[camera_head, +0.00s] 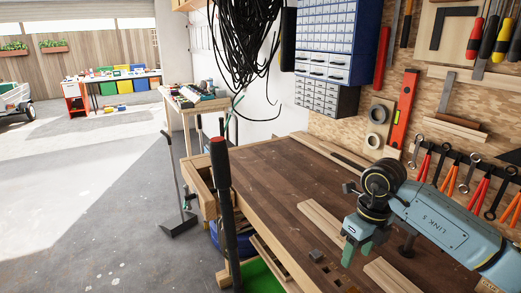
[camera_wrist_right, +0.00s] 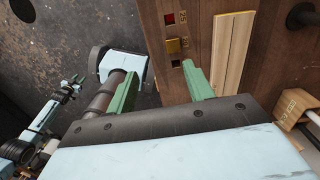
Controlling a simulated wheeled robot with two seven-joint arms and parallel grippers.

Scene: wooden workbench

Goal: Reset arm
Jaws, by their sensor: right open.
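My right gripper (camera_head: 357,249) is above the front part of the wooden workbench (camera_head: 270,178), its green fingers pointing down. In the right wrist view, the fingers of this gripper (camera_wrist_right: 162,82) stand wide apart with nothing between them. My right arm comes in from the right in the head view. My left gripper is not in the head view. What looks like my left arm, with a small gripper (camera_wrist_right: 73,87) at its end, shows at the left of the right wrist view, too small to tell its jaw state.
Light wooden boards (camera_head: 322,222) lie on the bench beside the right gripper; one also shows in the wrist view (camera_wrist_right: 231,55). Tools hang on the wall board at right, below and beside the blue drawer cabinet (camera_head: 325,38). A dark upright handle (camera_head: 222,195) stands at the bench's left edge.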

